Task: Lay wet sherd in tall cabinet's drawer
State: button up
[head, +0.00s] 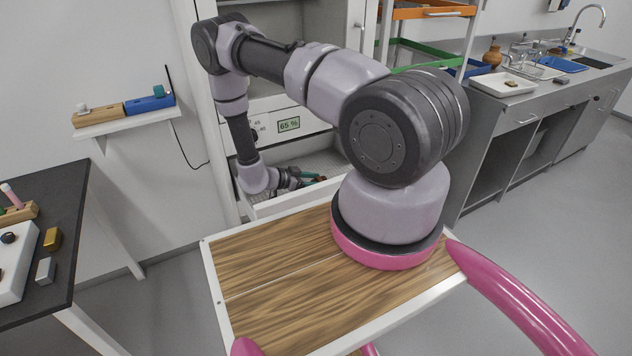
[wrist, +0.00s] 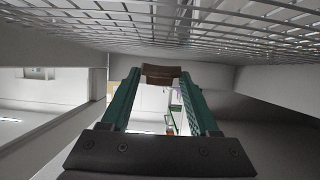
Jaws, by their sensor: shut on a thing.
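The tall white cabinet (head: 219,130) stands behind my arm, with a 65 % display on its front. Its lower drawer (head: 290,199) is pulled out and has a light mesh floor. My gripper (head: 312,177) reaches low into the drawer. In the wrist view, the two teal fingers (wrist: 160,82) are shut on a brown sherd (wrist: 161,72), which spans their tips. The mesh floor (wrist: 230,25) fills the top of that view, close to the sherd, with a gap still appearing between them. Whether the sherd touches the mesh I cannot tell for sure. My arm hides part of the cabinet and drawer.
A wall shelf (head: 125,122) with a wooden and a blue block is at left. At right, a steel sink counter (head: 500,110) carries a white tray (head: 503,84) and a brown vase (head: 493,54).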

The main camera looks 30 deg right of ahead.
jog(key=shift+f, duration=0.2)
jog(key=shift+f, duration=0.5)
jog(key=shift+s, duration=0.1)
jog(key=o, duration=1.4)
jog(key=shift+s+f, duration=0.1)
jog(key=shift+r, duration=0.3)
jog(key=v, duration=0.8)
jog(key=shift+d+r, duration=0.2)
jog(key=shift+r, duration=0.1)
jog(key=shift+w, duration=0.2)
